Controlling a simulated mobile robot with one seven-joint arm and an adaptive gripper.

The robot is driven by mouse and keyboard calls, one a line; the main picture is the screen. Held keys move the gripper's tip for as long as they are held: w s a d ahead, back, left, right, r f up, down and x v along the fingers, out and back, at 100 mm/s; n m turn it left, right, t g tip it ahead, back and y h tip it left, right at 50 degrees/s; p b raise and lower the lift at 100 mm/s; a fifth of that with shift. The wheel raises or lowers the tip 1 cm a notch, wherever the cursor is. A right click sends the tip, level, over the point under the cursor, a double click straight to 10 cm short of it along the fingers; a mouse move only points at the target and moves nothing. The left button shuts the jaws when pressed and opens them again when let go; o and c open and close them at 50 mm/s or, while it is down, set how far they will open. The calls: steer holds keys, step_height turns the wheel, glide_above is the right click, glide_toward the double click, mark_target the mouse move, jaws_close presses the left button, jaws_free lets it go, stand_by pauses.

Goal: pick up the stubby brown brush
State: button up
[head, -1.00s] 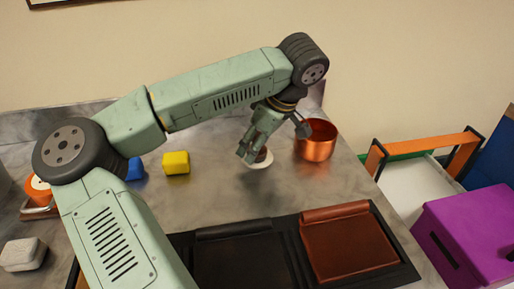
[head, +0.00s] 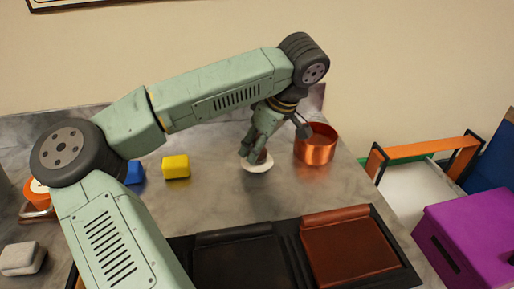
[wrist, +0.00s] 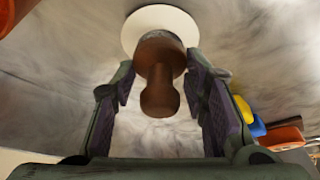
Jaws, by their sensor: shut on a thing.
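The stubby brown brush (wrist: 159,85) shows in the wrist view, its rounded handle end towards the camera. Its far end meets a round white disc (wrist: 160,18); I cannot tell whether it rests on it. My gripper (wrist: 160,88) has one finger on each side of the brush and is shut on it. In the head view my gripper (head: 256,150) points down at the white disc (head: 257,167) on the grey counter, and the brush is mostly hidden by the fingers.
A copper pot (head: 316,146) stands close to the right of my gripper. A yellow block (head: 176,166) and a blue block (head: 134,172) lie to the left. A black tray (head: 240,262) and a brown leather panel (head: 348,246) lie in front. Bare counter lies between.

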steer(key=shift+r, duration=0.4)
steer(key=shift+s+a+r+b, duration=0.15)
steer(key=shift+r+b, duration=0.15)
steer(key=shift+r, duration=0.2)
steer(key=shift+s+r+b, duration=0.1)
steer(key=shift+r+b, duration=0.2)
steer(key=shift+r, duration=0.15)
steer(key=s+a+b, duration=0.1)
steer(key=s+a, duration=0.1)
steer(key=s, duration=0.2)
steer(key=s+a+r+b, duration=0.1)
steer(key=s+a, duration=0.2)
steer(key=s, duration=0.2)
steer(key=s+a+b, duration=0.1)
steer(key=s+a, duration=0.1)
steer(key=s, duration=0.2)
steer(key=shift+s+a+r, duration=0.15)
steer(key=shift+s+r, duration=0.15)
steer(key=o, duration=0.6)
steer(key=shift+c, duration=0.2)
steer(key=c, duration=0.4)
